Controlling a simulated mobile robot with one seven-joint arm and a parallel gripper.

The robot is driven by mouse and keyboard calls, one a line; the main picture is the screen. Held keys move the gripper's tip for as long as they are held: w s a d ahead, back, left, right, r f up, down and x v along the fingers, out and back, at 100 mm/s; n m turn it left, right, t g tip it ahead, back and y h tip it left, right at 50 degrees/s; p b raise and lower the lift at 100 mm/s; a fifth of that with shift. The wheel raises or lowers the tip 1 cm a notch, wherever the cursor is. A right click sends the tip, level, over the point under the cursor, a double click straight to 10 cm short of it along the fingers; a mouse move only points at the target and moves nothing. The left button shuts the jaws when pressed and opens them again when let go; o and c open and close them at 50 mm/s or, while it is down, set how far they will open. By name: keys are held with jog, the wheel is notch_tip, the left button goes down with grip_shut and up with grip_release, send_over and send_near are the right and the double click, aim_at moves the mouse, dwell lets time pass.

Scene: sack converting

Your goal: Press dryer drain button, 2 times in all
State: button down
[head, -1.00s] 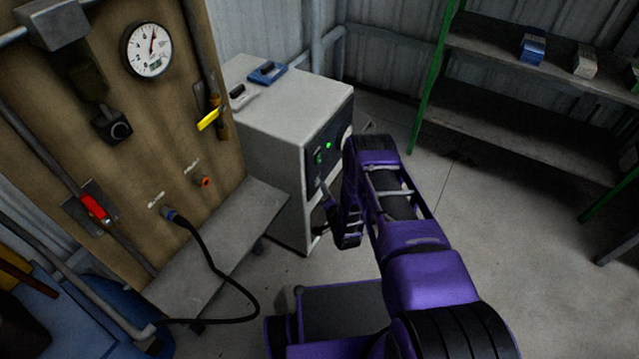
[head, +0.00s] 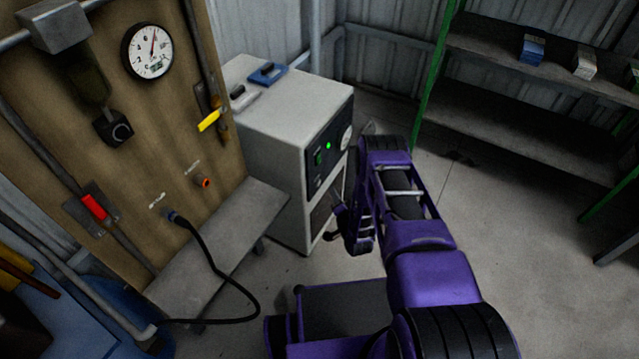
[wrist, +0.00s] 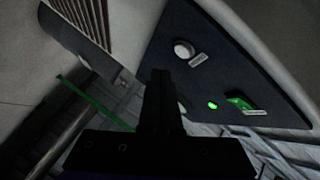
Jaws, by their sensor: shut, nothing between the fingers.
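The dryer (head: 270,115) is a pale grey cabinet with a dark control panel (head: 340,155) on its front. In the wrist view, the panel (wrist: 205,75) carries a round whitish button (wrist: 183,49) with a small label too blurred to read, likely the drain button. It shows small in the head view (head: 318,182), low on the panel. My gripper (head: 335,207) is in front of the dryer, below and apart from the panel. In the wrist view, its dark fingers (wrist: 160,75) are shut and empty, pointing beside the button; no contact shows.
A green switch (head: 318,158) and a lit green lamp (head: 328,145) sit above the button, with a gauge (head: 346,138) to their right. A brown board (head: 130,190) with a dial stands at left. Shelving (head: 530,130) stands at right. A black cable (head: 215,255) hangs down to the floor.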

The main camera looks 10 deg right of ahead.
jog(key=shift+s+d, duration=0.45)
jog(key=shift+d, duration=0.2)
jog(key=shift+s+d, duration=0.45)
jog(key=shift+d, duration=0.15)
